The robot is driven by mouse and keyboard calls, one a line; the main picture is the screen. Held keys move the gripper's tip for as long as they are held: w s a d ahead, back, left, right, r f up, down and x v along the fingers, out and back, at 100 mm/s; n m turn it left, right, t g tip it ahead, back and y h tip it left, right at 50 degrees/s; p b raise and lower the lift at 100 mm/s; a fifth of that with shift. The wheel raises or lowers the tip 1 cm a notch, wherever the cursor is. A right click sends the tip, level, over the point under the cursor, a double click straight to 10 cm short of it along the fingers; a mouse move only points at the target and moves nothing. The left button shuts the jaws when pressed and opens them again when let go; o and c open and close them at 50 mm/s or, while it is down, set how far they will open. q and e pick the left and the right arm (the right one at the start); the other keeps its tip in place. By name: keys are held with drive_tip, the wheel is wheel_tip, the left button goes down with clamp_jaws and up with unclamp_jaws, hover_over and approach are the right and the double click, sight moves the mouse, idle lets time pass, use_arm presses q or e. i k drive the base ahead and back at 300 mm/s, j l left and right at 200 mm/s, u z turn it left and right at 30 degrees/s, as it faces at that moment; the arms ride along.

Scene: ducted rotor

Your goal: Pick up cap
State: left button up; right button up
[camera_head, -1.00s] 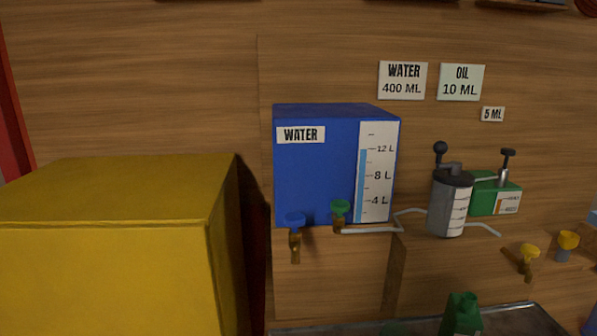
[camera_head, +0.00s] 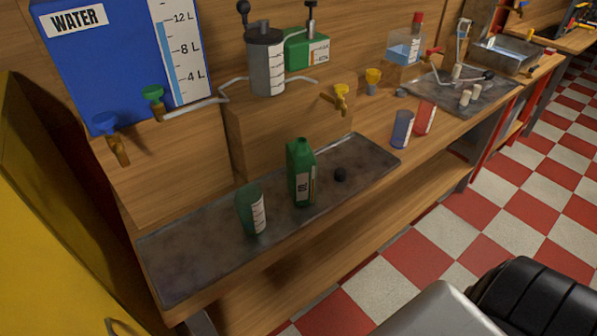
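A small dark round piece, which looks like a cap (camera_head: 340,174), lies on the grey metal tray (camera_head: 190,262) on the workbench, right of a green bottle. The green bottle (camera_head: 300,178) stands upright with a label, and no cap shows on its neck. A green cup (camera_head: 251,212) with a white scale stands left of the bottle. A clear container (camera_head: 404,47) with blue liquid and a red top (camera_head: 417,22) stands farther back on the bench. Neither of my grippers is in view.
The blue water tank (camera_head: 105,60), blue tap (camera_head: 108,130), green tap (camera_head: 154,100) and yellow taps overhang the bench. Blue (camera_head: 402,129) and red (camera_head: 425,117) cups stand right of the tray. A yellow cabinet (camera_head: 40,230) is at left.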

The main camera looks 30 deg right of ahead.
sight(341, 174)
drive_tip(key=z, duration=1.35)
drive_tip(key=i+l+u, duration=0.15)
drive_tip(key=l+u, duration=0.35)
drive_tip(key=l, duration=0.15)
drive_tip(key=l+u, duration=0.5)
drive_tip(key=l, duration=0.2)
drive_tip(key=i, duration=0.05)
